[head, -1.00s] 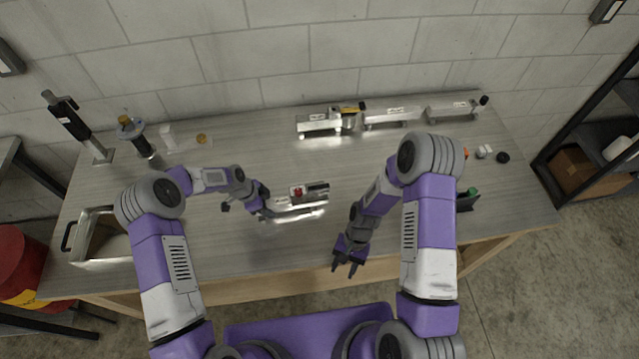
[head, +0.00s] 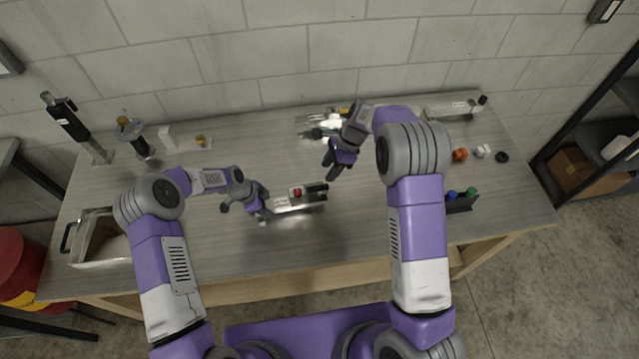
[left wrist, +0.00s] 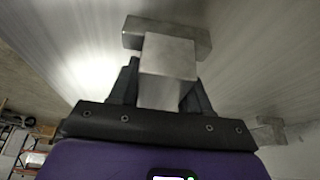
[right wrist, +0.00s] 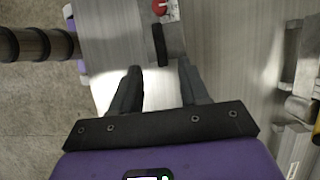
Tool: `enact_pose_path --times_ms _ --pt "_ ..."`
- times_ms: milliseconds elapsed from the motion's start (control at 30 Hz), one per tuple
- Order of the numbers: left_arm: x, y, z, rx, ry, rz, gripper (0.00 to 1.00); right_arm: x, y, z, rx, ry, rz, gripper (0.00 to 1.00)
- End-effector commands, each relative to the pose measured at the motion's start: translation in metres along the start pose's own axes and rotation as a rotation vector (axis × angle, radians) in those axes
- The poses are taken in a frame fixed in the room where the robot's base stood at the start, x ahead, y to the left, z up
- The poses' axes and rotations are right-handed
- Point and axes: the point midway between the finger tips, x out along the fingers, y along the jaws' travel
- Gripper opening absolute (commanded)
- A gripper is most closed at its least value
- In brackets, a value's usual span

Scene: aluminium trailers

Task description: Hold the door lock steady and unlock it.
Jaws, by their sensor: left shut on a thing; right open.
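The door lock (head: 297,205) is a silver metal trailer-like piece on the middle of the table, with a red knob (head: 297,192) and a black handle (head: 317,187) on top. My left gripper (head: 266,213) is shut on a square metal block (left wrist: 168,55) at the lock's left end. My right gripper (head: 330,172) is open and empty, above and just behind the black handle. In the right wrist view the black handle (right wrist: 160,45) shows beyond the open fingers (right wrist: 160,85), roughly between them, with the red knob (right wrist: 160,7) past it. Contact is not visible.
Metal latch pieces (head: 448,111) stand along the back of the table, partly behind my right arm. Several small coloured knobs (head: 460,154) lie at the right. The table's front middle is clear.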

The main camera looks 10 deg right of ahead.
Motion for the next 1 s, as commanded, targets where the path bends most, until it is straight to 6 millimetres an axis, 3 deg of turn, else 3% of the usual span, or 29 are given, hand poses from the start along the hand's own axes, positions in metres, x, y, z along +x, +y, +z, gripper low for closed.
enact_pose_path --times_ms 200,400,833,867,1000 --pt "0.0 0.0 0.0 0.001 0.0 0.001 0.08 0.047 0.001 -0.001 -0.001 0.001 0.004 0.45" --pt "0.0 0.0 0.0 0.001 0.0 0.001 0.08 0.076 0.0 -0.001 -0.002 0.001 0.002 0.45" --pt "0.0 0.0 0.0 0.001 0.0 0.0 0.08 0.087 0.0 -0.001 -0.003 0.001 0.0 0.45" --pt "0.0 0.0 0.0 0.001 0.0 0.0 0.08 0.087 0.0 -0.001 -0.003 0.001 0.0 0.43" --pt "0.0 0.0 0.0 0.0 0.0 0.0 0.08 0.087 0.0 -0.001 -0.003 0.001 0.0 0.22"
